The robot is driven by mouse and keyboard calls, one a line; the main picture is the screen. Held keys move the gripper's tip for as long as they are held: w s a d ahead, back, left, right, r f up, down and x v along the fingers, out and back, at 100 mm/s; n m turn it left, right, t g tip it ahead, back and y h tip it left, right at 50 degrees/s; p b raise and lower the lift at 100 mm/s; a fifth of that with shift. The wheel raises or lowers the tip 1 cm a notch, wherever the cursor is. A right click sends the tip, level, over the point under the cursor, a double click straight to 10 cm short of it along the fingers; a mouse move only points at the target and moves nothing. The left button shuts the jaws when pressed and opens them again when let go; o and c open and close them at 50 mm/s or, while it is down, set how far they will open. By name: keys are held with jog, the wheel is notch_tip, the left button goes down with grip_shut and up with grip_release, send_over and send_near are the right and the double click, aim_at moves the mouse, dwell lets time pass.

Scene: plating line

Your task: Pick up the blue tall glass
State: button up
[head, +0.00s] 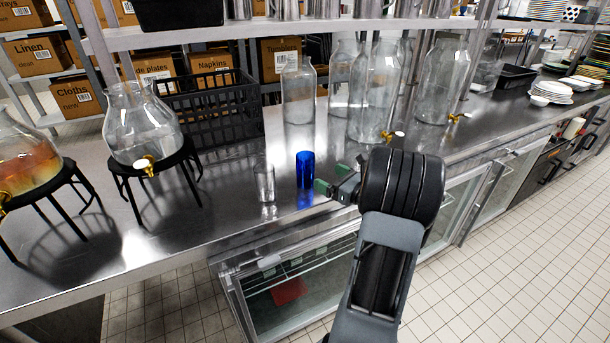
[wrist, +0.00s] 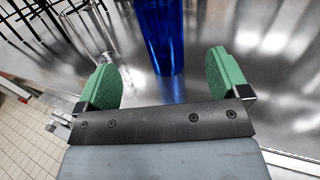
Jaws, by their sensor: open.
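The blue tall glass (head: 305,170) stands upright on the steel counter, near its front edge, in the head view. In the wrist view the blue glass (wrist: 163,38) stands ahead of my gripper, in line with the gap between the fingers, its top cut off by the picture edge. My gripper (head: 329,188) has green pads and is just to the right of the glass in the head view. In the wrist view the two green fingers of my gripper (wrist: 163,76) are wide apart with nothing held between them.
A clear tall glass (head: 265,182) stands just left of the blue one. Glass dispensers on black stands (head: 150,160) are farther left. Large clear jars (head: 372,95) and a black crate (head: 215,108) stand behind. The steel counter (head: 235,225) is bare around the glasses.

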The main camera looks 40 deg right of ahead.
aim_at(312, 168)
jog(key=x, duration=0.5)
jog(key=shift+w+a, duration=0.15)
jog(key=shift+w, duration=0.2)
jog(key=shift+d+p+x, duration=0.2)
jog(key=shift+p+x, duration=0.55)
jog(key=shift+x, duration=1.8)
jog(key=shift+c, duration=0.2)
jog(key=c, duration=1.1)
